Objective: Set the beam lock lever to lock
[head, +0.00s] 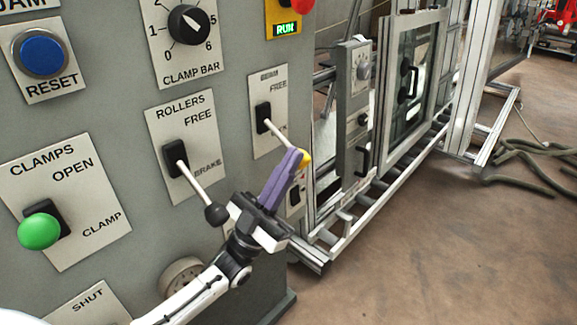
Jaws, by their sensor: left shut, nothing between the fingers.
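The lower label is mostly hidden behind the lever. The beam lever (277,133) has a black base and a pale rod slanting down and to the right, away from "FREE". A yellow knob (306,159) shows at the rod's lower end, partly behind my fingers. My left gripper (297,156) has purple fingers, shut with nothing between them. Its tips are at the knob; I cannot tell whether they touch it.
The rollers lever (194,184) with a black ball end sticks out just left of my left gripper. The green clamps knob (39,231) is further left. A metal-framed window unit (412,85) stands on rails at right. Open floor (440,250) lies at lower right.

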